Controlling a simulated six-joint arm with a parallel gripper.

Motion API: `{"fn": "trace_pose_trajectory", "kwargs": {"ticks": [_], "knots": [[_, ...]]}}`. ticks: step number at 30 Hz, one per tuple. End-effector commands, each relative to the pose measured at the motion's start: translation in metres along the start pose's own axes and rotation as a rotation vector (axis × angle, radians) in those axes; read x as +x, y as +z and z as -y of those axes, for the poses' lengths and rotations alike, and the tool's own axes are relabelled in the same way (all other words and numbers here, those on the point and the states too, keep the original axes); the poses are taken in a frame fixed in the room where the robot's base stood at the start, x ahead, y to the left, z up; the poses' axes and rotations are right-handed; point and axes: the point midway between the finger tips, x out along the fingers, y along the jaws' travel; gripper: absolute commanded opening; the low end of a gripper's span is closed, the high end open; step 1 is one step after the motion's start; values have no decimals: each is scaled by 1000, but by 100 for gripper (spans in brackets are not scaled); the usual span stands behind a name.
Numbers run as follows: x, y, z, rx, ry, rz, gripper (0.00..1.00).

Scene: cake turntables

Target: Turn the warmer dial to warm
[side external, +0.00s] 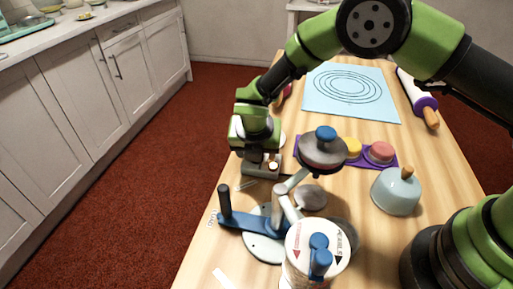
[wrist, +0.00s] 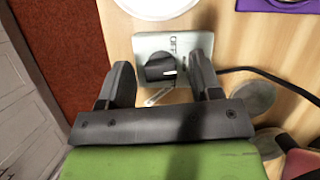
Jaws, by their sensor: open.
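The warmer's control box (wrist: 205,44) is a pale grey block with a black dial (wrist: 158,68) on it. A round white plate (wrist: 155,7) shows at the wrist view's top edge.
A white drum with blue knob (side external: 318,262) is nearer. A pale blue dome (side external: 397,192), purple tray (side external: 390,163), blue mat (side external: 325,105) and rolling pin (side external: 418,95) lie beyond.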

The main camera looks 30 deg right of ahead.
Motion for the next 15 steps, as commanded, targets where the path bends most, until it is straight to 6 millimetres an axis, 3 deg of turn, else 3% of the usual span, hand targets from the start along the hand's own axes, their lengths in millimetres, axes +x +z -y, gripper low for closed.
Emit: {"fn": "trace_pose_trajectory", "kwargs": {"ticks": [1, 7, 15], "knots": [[0, 0, 0, 0, 0, 0, 56], [0, 0, 0, 1, 0, 0, 10], [0, 0, -1, 98, -41, -1, 9]]}}
